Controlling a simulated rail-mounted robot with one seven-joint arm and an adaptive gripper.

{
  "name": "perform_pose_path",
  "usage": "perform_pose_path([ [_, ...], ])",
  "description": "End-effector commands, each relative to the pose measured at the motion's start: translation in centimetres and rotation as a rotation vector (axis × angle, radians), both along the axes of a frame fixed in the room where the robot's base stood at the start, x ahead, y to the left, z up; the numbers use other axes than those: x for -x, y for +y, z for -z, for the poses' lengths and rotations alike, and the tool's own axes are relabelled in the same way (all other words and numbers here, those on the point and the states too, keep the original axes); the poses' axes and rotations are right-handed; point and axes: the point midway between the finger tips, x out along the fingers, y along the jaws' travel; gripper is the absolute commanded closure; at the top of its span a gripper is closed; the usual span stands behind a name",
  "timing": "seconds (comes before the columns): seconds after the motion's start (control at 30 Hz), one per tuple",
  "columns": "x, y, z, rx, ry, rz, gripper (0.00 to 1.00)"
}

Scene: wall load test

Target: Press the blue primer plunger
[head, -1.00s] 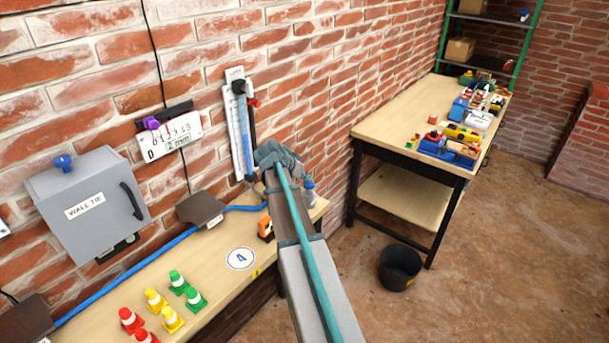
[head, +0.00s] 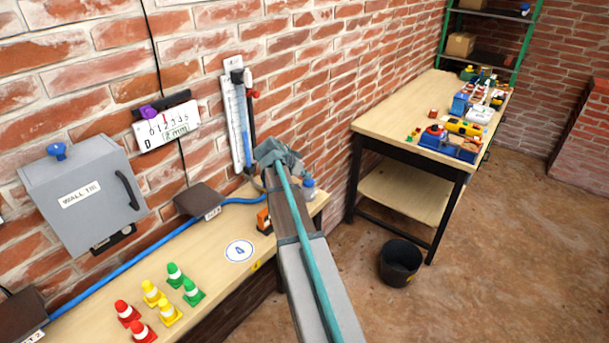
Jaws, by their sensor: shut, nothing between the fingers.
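A small pale body with a blue cap (head: 309,184), perhaps the primer plunger, stands at the far right end of the wall bench, just right of my gripper. Its lower part is partly hidden by my arm. My gripper (head: 277,154) is shut, seen from behind at the far end of my arm, near the brick wall and the foot of the gauge. Its fingertips are hidden, so I cannot tell whether it touches anything. Another blue knob (head: 57,151) sits on top of the grey WALL TIE box (head: 83,196) at the left.
The wall bench (head: 215,262) holds red, yellow and green cones (head: 169,312), an orange item (head: 264,220) and a blue hose (head: 150,255). A gauge (head: 238,120) and a number counter (head: 166,126) hang on the wall. A second table (head: 385,122) and black bin (head: 400,263) stand right.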

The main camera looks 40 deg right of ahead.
Motion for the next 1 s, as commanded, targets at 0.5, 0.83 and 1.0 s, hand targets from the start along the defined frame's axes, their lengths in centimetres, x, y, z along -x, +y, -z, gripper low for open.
perform_pose_path([
  [0.5, 0.2, 3.6, -7.4, 0.006, -0.005, -0.005, 1.0],
  [0.83, 0.6, 6.4, -10.8, 0.007, -0.003, -0.005, 1.0],
  [1.0, 0.7, 6.8, -11.3, 0.006, -0.002, -0.004, 1.0],
])
